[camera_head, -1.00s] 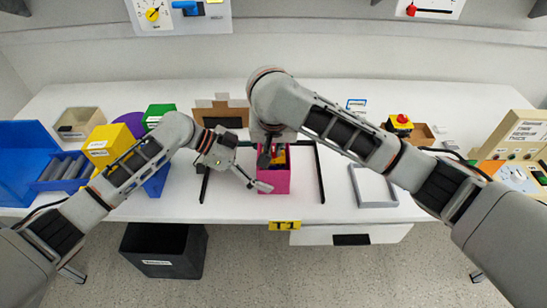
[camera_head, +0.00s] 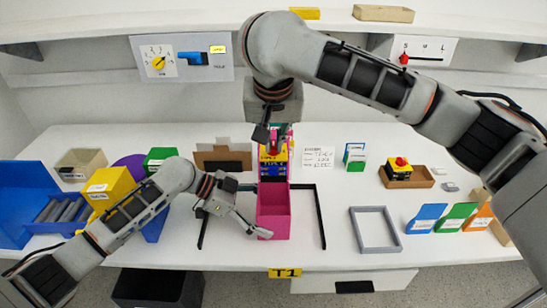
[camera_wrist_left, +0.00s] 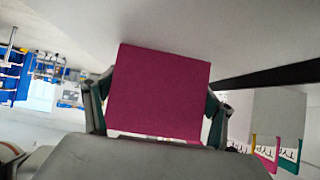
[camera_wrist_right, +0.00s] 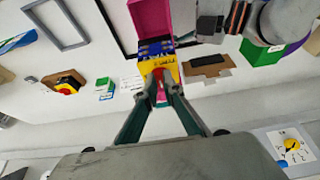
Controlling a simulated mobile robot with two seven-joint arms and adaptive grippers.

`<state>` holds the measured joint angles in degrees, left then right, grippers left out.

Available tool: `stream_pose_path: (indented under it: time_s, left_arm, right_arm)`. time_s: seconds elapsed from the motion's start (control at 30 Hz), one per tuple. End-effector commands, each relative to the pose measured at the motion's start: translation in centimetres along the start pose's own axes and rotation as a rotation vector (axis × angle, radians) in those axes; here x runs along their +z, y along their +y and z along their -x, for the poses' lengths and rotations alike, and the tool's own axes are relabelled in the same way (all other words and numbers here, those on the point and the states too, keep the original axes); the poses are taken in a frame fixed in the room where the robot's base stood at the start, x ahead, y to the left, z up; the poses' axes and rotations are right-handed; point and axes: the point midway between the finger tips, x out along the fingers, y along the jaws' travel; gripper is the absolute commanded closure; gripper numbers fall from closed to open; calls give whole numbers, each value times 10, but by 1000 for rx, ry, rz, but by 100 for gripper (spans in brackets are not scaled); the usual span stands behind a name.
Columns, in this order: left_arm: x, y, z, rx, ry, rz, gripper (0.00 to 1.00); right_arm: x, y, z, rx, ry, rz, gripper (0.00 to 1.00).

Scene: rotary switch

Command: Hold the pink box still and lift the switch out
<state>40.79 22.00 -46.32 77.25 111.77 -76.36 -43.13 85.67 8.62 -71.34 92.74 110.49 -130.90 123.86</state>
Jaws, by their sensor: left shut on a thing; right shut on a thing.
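The pink box (camera_head: 273,215) stands on the white table near its front edge. My left gripper (camera_head: 256,212) is shut on the box; the left wrist view shows the box (camera_wrist_left: 160,90) between its two fingers (camera_wrist_left: 155,103). The switch (camera_head: 273,165), with a yellow body and blue lower part, is upright above the box. My right gripper (camera_head: 271,138) is shut on its red top part, pointing down. The right wrist view shows the switch (camera_wrist_right: 160,69) at the fingertips (camera_wrist_right: 161,97). Whether its lower end is clear of the box rim cannot be told.
Black strips (camera_head: 321,215) lie either side of the box. A grey frame (camera_head: 376,230) lies to the right. A brown holder (camera_head: 223,157) stands behind at left, and a written card (camera_head: 318,157) behind at right.

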Motion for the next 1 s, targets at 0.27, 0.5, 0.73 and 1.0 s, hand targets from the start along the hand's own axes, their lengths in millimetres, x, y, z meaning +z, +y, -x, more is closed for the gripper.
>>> stream_pose_path:
  time_s: [0.27,0.5,0.73,1.0]
  left_arm:
    - [2,0,0,1,-3,1,39]
    - [2,0,0,1,-3,1,39]
    - [1,0,0,1,-1,1,0]
    - [1,-1,12,-1,-1,1,0]
  right_arm:
    - [-6,0,14,0,0,-1,100]
    - [-6,0,14,0,0,0,100]
    - [-6,0,14,0,0,0,100]
    - [-6,0,14,-1,0,0,100]
